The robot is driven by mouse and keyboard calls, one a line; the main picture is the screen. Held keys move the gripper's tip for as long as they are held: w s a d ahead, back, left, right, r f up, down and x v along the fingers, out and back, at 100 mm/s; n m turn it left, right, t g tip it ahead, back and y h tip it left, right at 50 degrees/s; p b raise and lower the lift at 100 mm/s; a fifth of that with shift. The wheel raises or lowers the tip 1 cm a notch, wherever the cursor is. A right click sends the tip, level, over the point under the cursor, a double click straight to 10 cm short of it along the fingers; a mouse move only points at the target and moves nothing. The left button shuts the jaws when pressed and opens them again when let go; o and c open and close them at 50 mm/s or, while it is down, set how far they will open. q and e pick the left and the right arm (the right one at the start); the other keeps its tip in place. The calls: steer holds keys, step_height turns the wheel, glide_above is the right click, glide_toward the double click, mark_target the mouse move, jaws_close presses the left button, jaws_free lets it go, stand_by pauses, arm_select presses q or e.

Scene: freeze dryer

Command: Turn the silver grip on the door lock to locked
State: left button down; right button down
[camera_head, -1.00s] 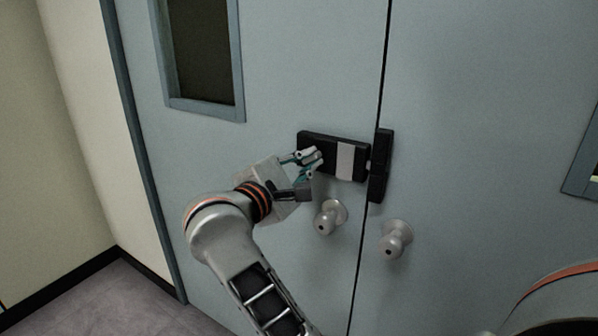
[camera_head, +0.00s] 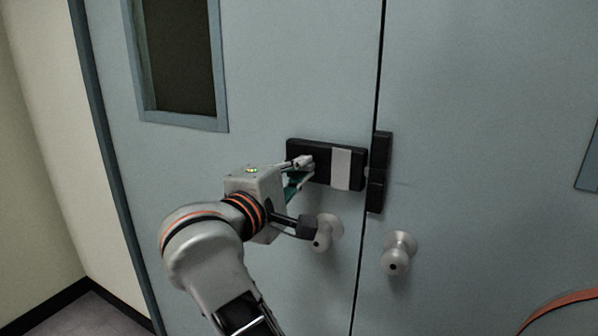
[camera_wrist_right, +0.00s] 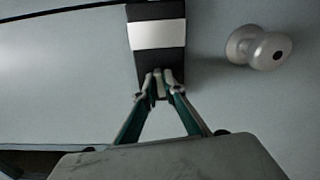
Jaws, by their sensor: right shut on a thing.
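The door lock is a black box (camera_head: 324,173) with a pale silver band (camera_head: 341,168), fixed on the left door leaf beside the gap. A black catch plate (camera_head: 378,172) sits on the right leaf. My right gripper (camera_head: 302,167) is at the left part of the box, with its fingers shut on the small silver grip (camera_wrist_right: 160,84). The fingers (camera_wrist_right: 160,86) hide most of the grip, so its exact angle is hard to tell. The box and band (camera_wrist_right: 157,34) also show in the right wrist view. My left gripper is not in view.
Two round door knobs sit below the lock: the left one (camera_head: 328,231), close to my right wrist and partly hidden by it, and the right one (camera_head: 398,252). A window (camera_head: 180,55) is in the left leaf. The door face right of the gap is mostly clear.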

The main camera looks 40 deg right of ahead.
steer(key=c, duration=2.1)
jaws_free()
steer(key=shift+d, duration=0.1)
steer(key=shift+c, duration=0.2)
